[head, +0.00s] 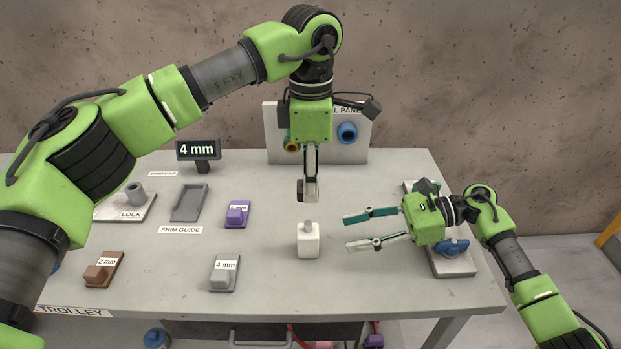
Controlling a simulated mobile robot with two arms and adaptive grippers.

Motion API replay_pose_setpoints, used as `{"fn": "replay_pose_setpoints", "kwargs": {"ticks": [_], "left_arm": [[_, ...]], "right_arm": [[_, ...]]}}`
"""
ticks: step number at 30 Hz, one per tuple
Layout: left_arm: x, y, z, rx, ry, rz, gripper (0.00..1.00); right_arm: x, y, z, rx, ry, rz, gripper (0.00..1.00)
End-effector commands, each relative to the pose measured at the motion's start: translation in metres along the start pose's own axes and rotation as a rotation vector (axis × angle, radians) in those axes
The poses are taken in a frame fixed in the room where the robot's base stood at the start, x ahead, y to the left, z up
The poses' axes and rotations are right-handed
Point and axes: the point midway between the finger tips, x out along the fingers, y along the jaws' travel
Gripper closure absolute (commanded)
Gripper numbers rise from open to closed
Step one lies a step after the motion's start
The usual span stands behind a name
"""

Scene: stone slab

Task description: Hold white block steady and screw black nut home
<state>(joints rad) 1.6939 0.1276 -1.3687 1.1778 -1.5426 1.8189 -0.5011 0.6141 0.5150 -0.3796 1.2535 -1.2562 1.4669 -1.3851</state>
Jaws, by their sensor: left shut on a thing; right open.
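The white block (308,243) stands upright on the grey table, with a short grey stud (308,225) on its top. My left gripper (309,191) points straight down above the block and is shut on a small dark piece, which looks like the black nut (300,190). The fingers hide part of it. A gap shows between this piece and the stud. My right gripper (349,232) comes in from the right, lying level, with its two fingers spread open. Its fingertips are a little to the right of the block and apart from it.
Shim blocks stand on plates marked 2 mm (103,270), 4 mm (225,273) and a purple one (237,213). A sign reading 4 mm (198,150) and an upright grey panel (272,140) stand behind. The table around the white block is clear.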

Motion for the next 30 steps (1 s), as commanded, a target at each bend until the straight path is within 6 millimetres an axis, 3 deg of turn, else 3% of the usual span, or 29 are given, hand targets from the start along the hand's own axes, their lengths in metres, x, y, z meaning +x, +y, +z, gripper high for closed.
{"fn": "replay_pose_setpoints", "kwargs": {"ticks": [18, 30], "left_arm": [[0.000, 0.000, 0.000, 0.000, 0.000, 0.000, 0.98], [0.000, 0.000, 0.000, 0.000, 0.000, 0.000, 0.98]], "right_arm": [[0.079, 0.001, 0.000, -0.001, 0.001, 0.003, 0.57], [0.099, 0.000, 0.000, 0.000, 0.000, 0.000, 0.57]]}}
